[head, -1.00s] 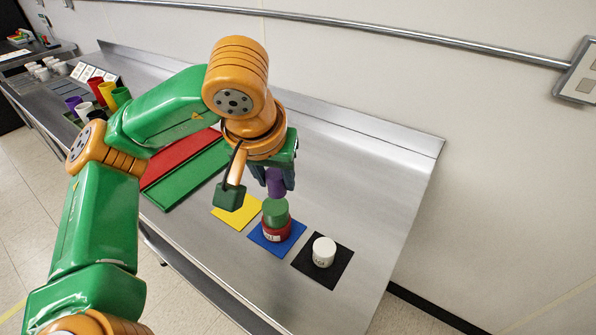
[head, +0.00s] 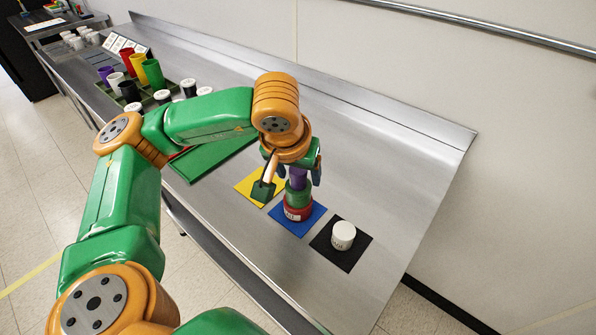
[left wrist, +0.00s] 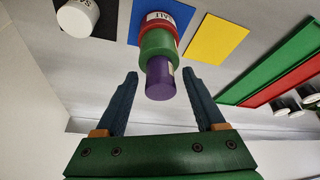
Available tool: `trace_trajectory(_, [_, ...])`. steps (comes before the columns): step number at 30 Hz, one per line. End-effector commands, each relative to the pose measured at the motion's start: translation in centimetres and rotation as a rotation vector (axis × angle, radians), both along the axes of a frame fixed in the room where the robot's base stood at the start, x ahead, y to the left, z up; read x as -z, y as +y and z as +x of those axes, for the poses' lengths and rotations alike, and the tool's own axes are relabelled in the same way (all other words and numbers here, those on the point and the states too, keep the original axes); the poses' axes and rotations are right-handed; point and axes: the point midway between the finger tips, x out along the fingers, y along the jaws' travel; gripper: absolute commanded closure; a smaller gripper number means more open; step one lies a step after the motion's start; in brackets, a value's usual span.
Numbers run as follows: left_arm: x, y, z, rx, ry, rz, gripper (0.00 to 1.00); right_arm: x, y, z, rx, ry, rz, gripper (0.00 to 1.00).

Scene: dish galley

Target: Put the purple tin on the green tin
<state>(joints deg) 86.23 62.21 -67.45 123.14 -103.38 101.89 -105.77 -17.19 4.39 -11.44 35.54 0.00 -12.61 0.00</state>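The purple tin (head: 298,179) stands upright on the green tin (head: 298,196), which sits on a red tin (head: 297,214). In the left wrist view the purple tin (left wrist: 160,80) looks narrower than the green tin (left wrist: 158,45) and rests against its top. My left gripper (head: 299,170) is just above the stack. Its fingers (left wrist: 160,73) are spread on either side of the purple tin, with a visible gap on both sides. The head view partly hides the purple tin's top behind the gripper. My right gripper is not in view.
The stack stands on a blue mat (head: 314,217). A white tin (head: 343,235) sits on a black mat (head: 353,256) to its right, and a yellow mat (head: 247,188) lies to its left. Coloured cups (head: 152,73) and white-lidded jars (head: 188,88) stand further left. The counter's right end is clear.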

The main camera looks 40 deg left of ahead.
Motion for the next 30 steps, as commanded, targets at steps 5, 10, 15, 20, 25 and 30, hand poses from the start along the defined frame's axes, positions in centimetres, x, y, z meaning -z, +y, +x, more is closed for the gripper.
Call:
trace_trajectory(5, [-0.1, 0.0, 0.0, 0.000, 0.000, 0.000, 0.29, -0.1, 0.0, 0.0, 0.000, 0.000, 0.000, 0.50])
trace_trajectory(10, [-1.6, -0.2, -0.4, 0.001, -0.005, -0.001, 0.29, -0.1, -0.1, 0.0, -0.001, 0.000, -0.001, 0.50])
trace_trajectory(15, [-5.9, -0.7, -2.0, 0.002, -0.009, -0.001, 0.29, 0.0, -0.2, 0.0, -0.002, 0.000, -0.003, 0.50])
trace_trajectory(20, [-10.0, -1.1, -3.5, 0.000, -0.008, 0.002, 0.29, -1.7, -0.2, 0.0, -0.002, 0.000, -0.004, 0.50])
trace_trajectory(25, [-11.5, -1.4, -4.3, 0.000, -0.002, 0.000, 0.29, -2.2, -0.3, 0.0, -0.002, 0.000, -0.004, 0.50])
trace_trajectory(30, [-11.5, -1.4, -4.4, 0.000, 0.000, 0.000, 0.29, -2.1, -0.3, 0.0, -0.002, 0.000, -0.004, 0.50])
